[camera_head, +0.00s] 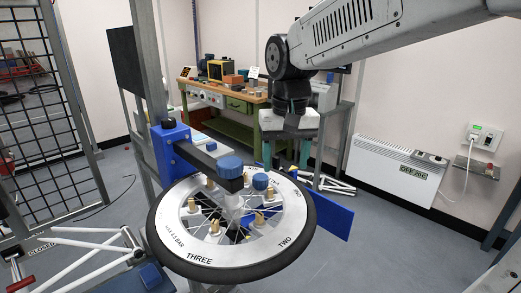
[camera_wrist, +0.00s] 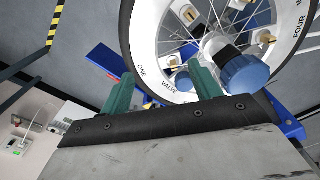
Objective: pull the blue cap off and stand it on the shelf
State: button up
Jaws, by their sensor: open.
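A small blue cap (camera_head: 260,181) sits on one of the fittings inside the spoked wheel (camera_head: 180,246). In the wrist view a blue cap (camera_wrist: 182,83) shows partly behind the right finger. A larger blue knob (camera_head: 230,167) stands on the dark arm over the hub; it also shows in the wrist view (camera_wrist: 247,76). My gripper (camera_head: 286,163) is open and empty, above the wheel's far right edge, its green fingers apart in the wrist view (camera_wrist: 160,76). A small wall shelf (camera_head: 477,169) is at the right; I cannot tell if it is the task's shelf.
Several brass fittings (camera_head: 215,226) stand around the hub among the spokes. A blue panel (camera_head: 333,217) lies right of the wheel. A white heater (camera_head: 392,170) is on the right wall, a workbench (camera_head: 232,101) at the back. White frame tubes (camera_head: 83,262) lie front left.

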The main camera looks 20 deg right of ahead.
jog(key=m, duration=0.1)
send_over(260, 175)
jog(key=f, duration=0.3)
jog(key=shift+s, duration=0.2)
jog(key=shift+w+f, duration=0.15)
jog(key=shift+f, duration=3.75)
jog(key=c, duration=1.2)
